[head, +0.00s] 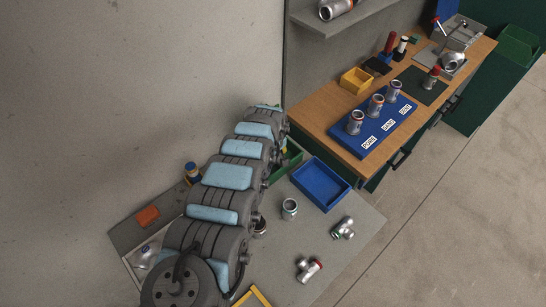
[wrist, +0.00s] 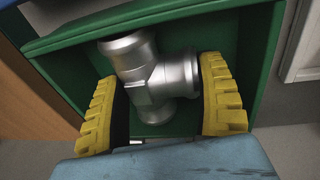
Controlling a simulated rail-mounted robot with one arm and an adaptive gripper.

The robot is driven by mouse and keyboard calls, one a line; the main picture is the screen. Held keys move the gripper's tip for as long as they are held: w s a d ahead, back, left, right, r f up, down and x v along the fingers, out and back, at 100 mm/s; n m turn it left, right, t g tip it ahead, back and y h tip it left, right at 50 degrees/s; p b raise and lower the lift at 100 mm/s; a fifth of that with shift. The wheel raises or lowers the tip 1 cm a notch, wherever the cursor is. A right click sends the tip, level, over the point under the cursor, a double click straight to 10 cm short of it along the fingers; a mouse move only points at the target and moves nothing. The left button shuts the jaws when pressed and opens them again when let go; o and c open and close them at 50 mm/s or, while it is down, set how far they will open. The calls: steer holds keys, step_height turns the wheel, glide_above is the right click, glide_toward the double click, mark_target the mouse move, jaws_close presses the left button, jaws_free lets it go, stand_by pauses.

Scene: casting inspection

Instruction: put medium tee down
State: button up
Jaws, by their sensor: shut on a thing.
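In the wrist view a bare silver metal tee (wrist: 152,82) sits between the two yellow ridged fingers of my gripper (wrist: 160,88), which is shut on it. The tee is over or inside a green bin (wrist: 75,62); I cannot tell whether it touches the bottom. The same green bin shows partly in the head view (head: 290,164), behind my arm. My arm hides the gripper and the held tee there.
A wooden bench (head: 330,122) with a blue board (head: 358,139) stands beyond.

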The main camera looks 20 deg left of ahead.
steer(key=shift+r, duration=0.1)
steer(key=o, duration=1.2)
steer(key=shift+a+r, duration=0.1)
steer(key=shift+r, duration=0.75)
steer(key=shift+s+r+p, duration=0.25)
steer(key=shift+r+p, duration=0.2)
steer(key=shift+r, duration=0.65)
steer(key=shift+s+r+p, duration=0.25)
steer(key=shift+r+p, duration=0.15)
steer(key=shift+r, duration=0.7)
steer(key=shift+d+r, duration=0.2)
steer(key=shift+r, duration=0.7)
steer(key=r, duration=0.2)
steer(key=s+r+p, duration=0.1)
steer(key=r, duration=0.1)
steer(key=shift+d, duration=0.1)
